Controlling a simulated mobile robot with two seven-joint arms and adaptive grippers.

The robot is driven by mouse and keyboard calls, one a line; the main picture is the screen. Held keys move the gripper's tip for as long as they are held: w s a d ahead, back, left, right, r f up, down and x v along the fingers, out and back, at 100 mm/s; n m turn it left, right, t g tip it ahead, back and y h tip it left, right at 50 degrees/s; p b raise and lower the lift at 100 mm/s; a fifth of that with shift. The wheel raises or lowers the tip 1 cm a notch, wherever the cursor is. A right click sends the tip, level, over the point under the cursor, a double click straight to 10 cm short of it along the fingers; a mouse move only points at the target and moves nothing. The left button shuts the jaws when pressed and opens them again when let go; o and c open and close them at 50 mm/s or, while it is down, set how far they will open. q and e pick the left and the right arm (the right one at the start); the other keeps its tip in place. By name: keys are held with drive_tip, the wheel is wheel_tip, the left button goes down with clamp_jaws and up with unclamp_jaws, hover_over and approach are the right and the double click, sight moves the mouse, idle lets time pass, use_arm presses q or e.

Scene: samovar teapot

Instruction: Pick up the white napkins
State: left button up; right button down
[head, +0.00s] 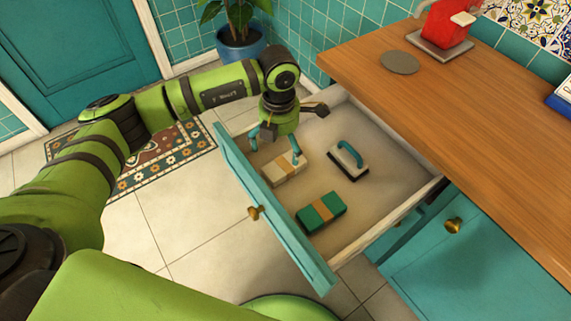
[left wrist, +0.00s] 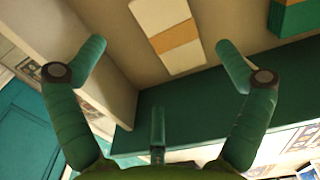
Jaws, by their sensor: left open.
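The white napkins (head: 285,169) lie as a bundle with a tan band on the bottom of the open drawer, near its front panel. In the left wrist view the napkins (left wrist: 168,38) lie beyond my fingertips, between them in the picture. My left gripper (head: 274,148) is over the drawer, directly above and behind the napkins, fingers pointing down. It also shows in the left wrist view (left wrist: 160,55) with its fingers spread wide and nothing between them. Whether a finger touches the napkins I cannot tell. My right gripper is not in view.
The drawer (head: 275,215) also holds a green banded bundle (head: 321,212) and a brush-like block with a blue handle (head: 349,161). A wooden counter (head: 470,130) stands to the right, with a grey disc (head: 399,62) and a red object (head: 444,28).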

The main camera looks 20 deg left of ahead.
sight(281, 161)
use_arm(q)
drive_tip(key=f, duration=0.4)
drive_tip(key=shift+s+d+f, duration=0.25)
drive_tip(key=shift+f, duration=0.7)
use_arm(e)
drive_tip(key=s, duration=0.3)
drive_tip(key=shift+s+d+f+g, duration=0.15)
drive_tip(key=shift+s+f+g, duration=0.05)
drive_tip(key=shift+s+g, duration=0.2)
use_arm(q)
drive_tip(key=c, duration=1.1)
drive_tip(key=shift+c, duration=0.3)
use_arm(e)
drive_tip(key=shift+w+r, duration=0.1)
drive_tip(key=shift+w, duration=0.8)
